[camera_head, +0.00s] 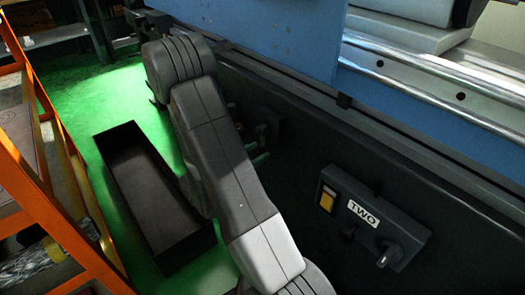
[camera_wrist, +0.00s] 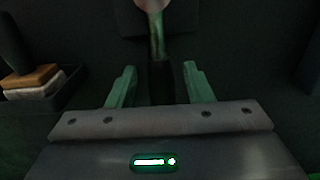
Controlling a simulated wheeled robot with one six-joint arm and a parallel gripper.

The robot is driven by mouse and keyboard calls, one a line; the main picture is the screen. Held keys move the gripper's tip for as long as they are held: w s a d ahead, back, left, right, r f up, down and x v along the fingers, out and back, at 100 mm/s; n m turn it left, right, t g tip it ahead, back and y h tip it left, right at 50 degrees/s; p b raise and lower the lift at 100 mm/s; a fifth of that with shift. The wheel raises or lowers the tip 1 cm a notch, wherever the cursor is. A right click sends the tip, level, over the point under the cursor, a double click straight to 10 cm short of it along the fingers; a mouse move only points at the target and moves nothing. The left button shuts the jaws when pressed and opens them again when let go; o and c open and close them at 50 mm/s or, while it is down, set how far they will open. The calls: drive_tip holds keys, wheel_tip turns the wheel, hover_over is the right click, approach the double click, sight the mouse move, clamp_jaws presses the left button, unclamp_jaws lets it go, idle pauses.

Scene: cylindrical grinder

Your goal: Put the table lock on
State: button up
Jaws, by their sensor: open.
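In the wrist view my gripper (camera_wrist: 161,86) is open, with its two greenish fingers apart. A lever with a pale round end (camera_wrist: 153,4) and a slim metal stem (camera_wrist: 157,38) lies in line with the gap. Its dark lower part reaches between the fingers, with space on both sides. I cannot tell for sure that this lever is the table lock. In the head view my arm hides most of the gripper and of the controls behind it.
A black open bin (camera_head: 112,142) stands on the green floor. An orange rack (camera_head: 62,215) is at left.

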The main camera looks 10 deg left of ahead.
drive_tip(key=shift+x, duration=1.3)
drive_tip(key=shift+c, duration=0.5)
clamp_jaws()
